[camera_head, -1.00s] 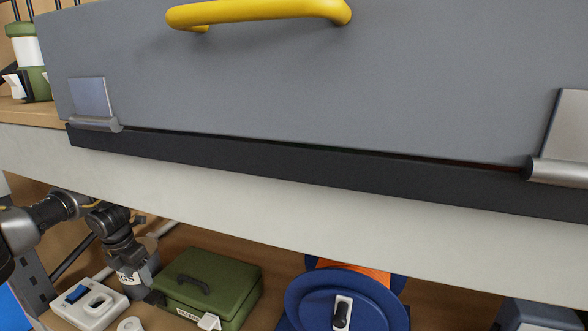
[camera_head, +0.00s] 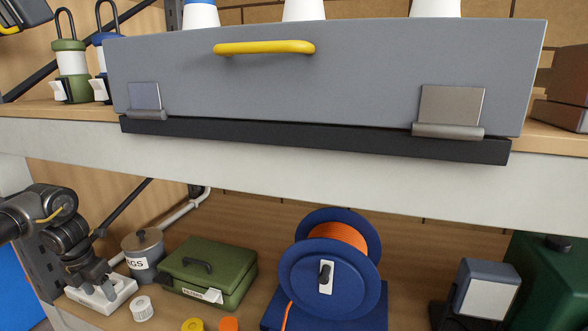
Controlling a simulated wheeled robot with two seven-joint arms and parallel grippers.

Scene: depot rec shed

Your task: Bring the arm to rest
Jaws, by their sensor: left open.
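My left arm comes in from the left on the lower level. My left gripper (camera_head: 97,282) points down, jaws open, at the white block (camera_head: 122,291) on the lower shelf. It hides part of the block, including where a blue switch showed earlier. I cannot tell whether the fingers touch the block. My right gripper is not in view.
Near the gripper are a grey lidded pot (camera_head: 142,262), a white cap (camera_head: 142,310) and a green case (camera_head: 225,262). A blue cable reel (camera_head: 300,285) stands farther right.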

